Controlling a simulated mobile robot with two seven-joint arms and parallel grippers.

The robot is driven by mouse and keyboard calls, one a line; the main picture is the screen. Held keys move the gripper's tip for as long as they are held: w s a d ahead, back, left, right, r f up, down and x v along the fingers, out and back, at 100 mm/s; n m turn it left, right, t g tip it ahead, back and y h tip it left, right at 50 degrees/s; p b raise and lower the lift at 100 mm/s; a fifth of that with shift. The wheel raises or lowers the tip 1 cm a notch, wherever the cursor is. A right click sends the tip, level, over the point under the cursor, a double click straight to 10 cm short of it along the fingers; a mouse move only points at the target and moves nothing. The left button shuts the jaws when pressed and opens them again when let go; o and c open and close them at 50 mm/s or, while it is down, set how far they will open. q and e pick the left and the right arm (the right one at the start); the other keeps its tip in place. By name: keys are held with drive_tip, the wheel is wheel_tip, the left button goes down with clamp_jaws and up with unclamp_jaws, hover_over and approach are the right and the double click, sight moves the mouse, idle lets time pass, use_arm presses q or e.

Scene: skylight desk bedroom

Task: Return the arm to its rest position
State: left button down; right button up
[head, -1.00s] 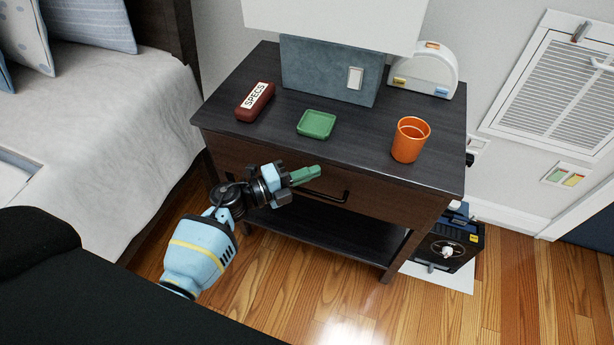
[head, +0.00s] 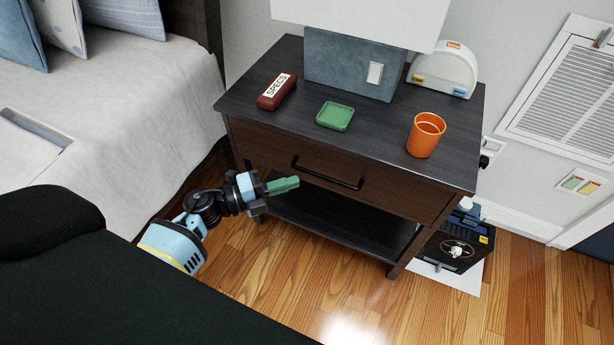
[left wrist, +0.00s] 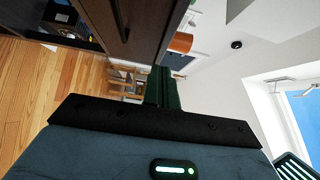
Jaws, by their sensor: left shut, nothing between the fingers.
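My left arm comes in from the lower left in the head view. Its gripper (head: 284,185) has green fingers that are shut with nothing between them. It is in front of the dark nightstand (head: 245,140), below and left of the drawer handle (head: 330,172), and looks apart from it. In the left wrist view the shut green fingers (left wrist: 162,88) point away from the camera, beside the nightstand's dark front (left wrist: 150,25). My right gripper is not in view.
On the nightstand are a red SPECS case (head: 277,92), a green tray (head: 335,116), an orange cup (head: 426,135), a lamp (head: 350,65) and a white rounded object (head: 442,68). A bed (head: 120,110) stands left. A black box (head: 456,250) sits on the floor at right.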

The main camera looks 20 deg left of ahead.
use_arm(q)
drive_tip(key=shift+v, duration=1.25)
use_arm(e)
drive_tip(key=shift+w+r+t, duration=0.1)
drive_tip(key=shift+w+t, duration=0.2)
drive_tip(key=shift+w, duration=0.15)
use_arm(q)
drive_tip(key=shift+d, duration=0.1)
